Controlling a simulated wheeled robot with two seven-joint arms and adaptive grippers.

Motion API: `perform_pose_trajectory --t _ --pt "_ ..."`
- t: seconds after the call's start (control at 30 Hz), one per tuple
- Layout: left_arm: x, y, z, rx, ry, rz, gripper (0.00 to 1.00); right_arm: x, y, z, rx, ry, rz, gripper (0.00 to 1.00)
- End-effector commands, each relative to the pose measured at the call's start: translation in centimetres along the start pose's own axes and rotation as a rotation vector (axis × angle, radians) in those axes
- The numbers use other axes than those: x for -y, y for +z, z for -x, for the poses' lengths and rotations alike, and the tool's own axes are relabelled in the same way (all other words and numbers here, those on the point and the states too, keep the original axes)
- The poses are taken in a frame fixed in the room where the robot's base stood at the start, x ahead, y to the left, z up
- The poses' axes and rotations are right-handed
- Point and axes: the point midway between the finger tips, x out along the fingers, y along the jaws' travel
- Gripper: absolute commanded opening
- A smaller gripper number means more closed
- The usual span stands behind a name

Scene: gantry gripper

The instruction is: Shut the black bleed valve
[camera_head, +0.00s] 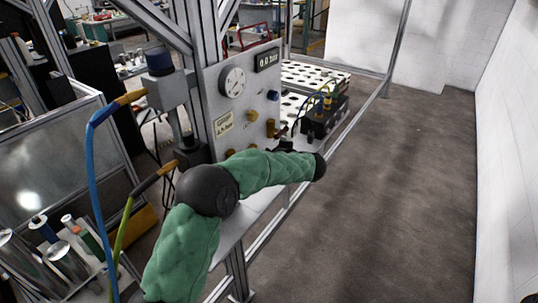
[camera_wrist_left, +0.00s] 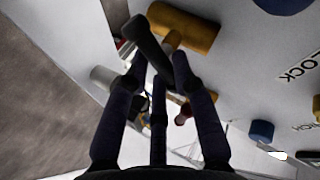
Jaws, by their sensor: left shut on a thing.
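The black bleed valve lever (camera_wrist_left: 148,42) shows in the left wrist view, slanting across the front of a brass valve body (camera_wrist_left: 185,30) on the grey panel. My left gripper (camera_wrist_left: 162,75) is shut on the lever, its dark fingers on either side of the lever's lower part. In the head view my left gripper (camera_head: 288,146) is at the panel's right edge, just below a brass fitting (camera_head: 271,128). The lever is mostly hidden there by the gripper and wrist. My right gripper is in neither view.
The panel (camera_head: 210,85) carries a round gauge (camera_head: 233,81), a display (camera_head: 267,59) reading 0.0 bar and a blue knob (camera_head: 273,95). A dark valve block (camera_head: 322,118) with hoses stands right of the panel. Metal frame posts surround it. The floor (camera_head: 390,200) at right is clear.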

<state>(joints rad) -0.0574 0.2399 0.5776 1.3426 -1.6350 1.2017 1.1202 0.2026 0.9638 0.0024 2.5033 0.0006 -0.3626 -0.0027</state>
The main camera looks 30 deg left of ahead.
Motion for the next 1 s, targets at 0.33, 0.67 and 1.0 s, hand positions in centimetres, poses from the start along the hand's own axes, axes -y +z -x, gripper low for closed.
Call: perform_pose_trajectory --t 0.33,0.67,1.0 --pt "-0.2 0.6 -0.3 0.156 -0.001 -0.210 0.00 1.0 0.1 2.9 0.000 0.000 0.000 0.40" --pt "-0.3 0.5 -0.4 0.269 0.000 -0.377 0.00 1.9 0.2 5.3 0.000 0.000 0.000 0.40" --pt "-0.5 0.6 -0.5 0.342 0.001 -0.483 0.00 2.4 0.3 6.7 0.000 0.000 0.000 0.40"
